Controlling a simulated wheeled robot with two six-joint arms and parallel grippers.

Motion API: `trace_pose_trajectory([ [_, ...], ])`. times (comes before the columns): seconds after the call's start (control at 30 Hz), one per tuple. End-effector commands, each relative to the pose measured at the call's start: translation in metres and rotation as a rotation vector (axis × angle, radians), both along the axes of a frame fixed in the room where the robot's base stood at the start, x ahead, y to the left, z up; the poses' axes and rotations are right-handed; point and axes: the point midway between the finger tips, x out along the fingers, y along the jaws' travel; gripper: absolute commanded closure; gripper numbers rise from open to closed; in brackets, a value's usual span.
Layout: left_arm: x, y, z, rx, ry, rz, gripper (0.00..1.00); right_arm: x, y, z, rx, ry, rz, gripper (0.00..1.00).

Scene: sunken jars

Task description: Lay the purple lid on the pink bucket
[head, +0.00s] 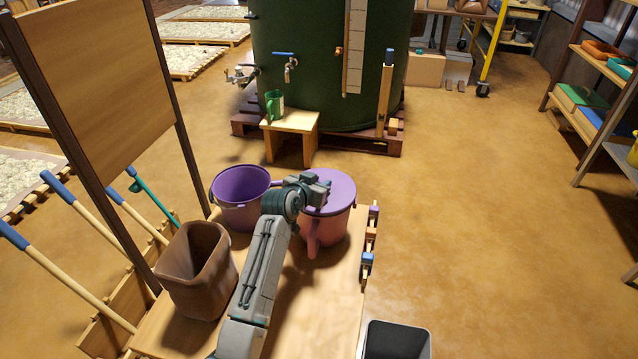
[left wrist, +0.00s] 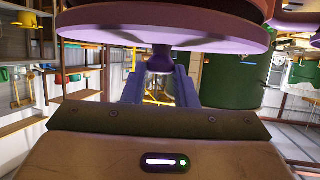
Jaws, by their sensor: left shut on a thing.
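The pink bucket (head: 328,228) stands upright on the wooden bench top, its handle hanging at the front. The purple lid (head: 338,188) covers its mouth and looks level; whether it touches the rim all round I cannot tell. My left gripper (head: 322,187) is over the lid's left part and hides some of it. In the left wrist view the lid (left wrist: 165,28) shows as a broad disc, its knob (left wrist: 160,60) between the fingers of my left gripper (left wrist: 160,85), which is shut on it. My right gripper is not in view.
A purple bucket (head: 238,205) stands close on the left of the pink one. A brown bin (head: 197,270) is nearer on the left. Small coloured clips (head: 368,240) line the bench's right edge. A green tank (head: 325,65) and a stool (head: 291,124) stand behind.

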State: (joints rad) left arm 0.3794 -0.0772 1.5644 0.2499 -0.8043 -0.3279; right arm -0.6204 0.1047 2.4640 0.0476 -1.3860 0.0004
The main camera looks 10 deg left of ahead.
Motion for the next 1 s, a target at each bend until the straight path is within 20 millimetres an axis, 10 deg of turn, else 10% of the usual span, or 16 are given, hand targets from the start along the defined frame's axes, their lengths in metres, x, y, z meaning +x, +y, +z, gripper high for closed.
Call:
trace_pose_trajectory([
  [0.67, 0.000, 0.000, -0.012, 0.000, 0.001, 0.000, 0.98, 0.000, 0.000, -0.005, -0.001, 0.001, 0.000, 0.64],
  [0.7, 0.000, 0.000, -0.011, 0.000, 0.000, 0.000, 0.68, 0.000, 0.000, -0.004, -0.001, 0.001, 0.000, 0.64],
  [0.8, 0.000, 0.000, -0.011, 0.000, 0.000, 0.000, 0.49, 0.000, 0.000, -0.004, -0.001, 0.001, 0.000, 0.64],
  [1.0, 0.000, 0.000, -0.011, 0.000, 0.000, 0.000, 0.49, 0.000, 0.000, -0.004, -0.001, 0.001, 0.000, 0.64],
])
